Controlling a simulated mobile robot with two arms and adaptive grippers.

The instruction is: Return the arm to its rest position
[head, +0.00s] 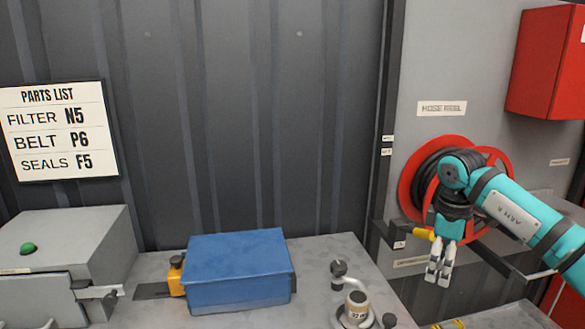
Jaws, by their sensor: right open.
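My right arm (515,210) comes in from the right edge, teal with dark bands. Its right gripper (437,276) hangs with the fingers pointing down, in front of the hose reel and to the right of the grey bench. The gripper is open and I see nothing between its fingers. The arm covers part of the hose reel (409,190), which has a red rim and black hose. My left gripper is not in view.
A blue box (238,270) and a valve fitting (355,308) stand on the grey bench (318,255). A grey cabinet with a green button (28,248) is at left. A red box (545,60) hangs upper right. A parts list (58,130) is on the dark wall.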

